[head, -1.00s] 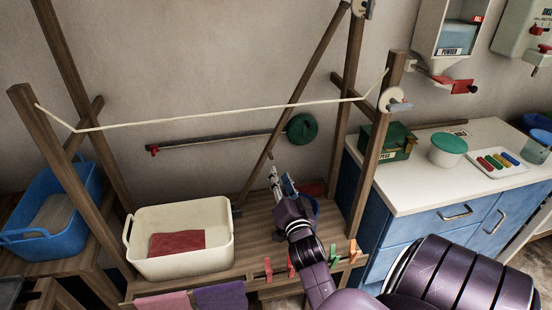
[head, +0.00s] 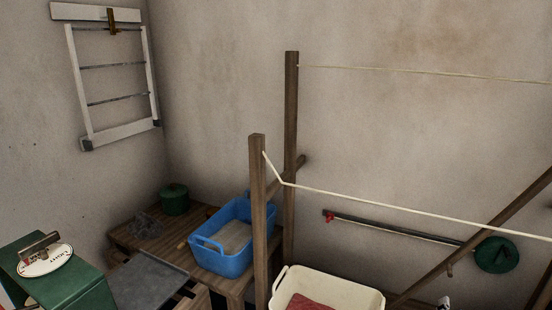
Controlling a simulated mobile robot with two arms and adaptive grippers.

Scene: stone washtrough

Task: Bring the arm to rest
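Only a small pale tip, apparently of my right gripper (head: 443,303), shows at the bottom edge of the head view, to the right of the cream tub (head: 372,299). The rest of that gripper and its arm are below the frame, so I cannot see whether it is open or holds anything. My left gripper and arm are not in view.
A wooden frame (head: 257,215) with a cord line (head: 400,207) stands at centre and right. The tub holds red cloth. A blue basket (head: 222,262), a green pot (head: 174,199) and a green box (head: 65,283) are left. A rack (head: 113,75) hangs on the wall.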

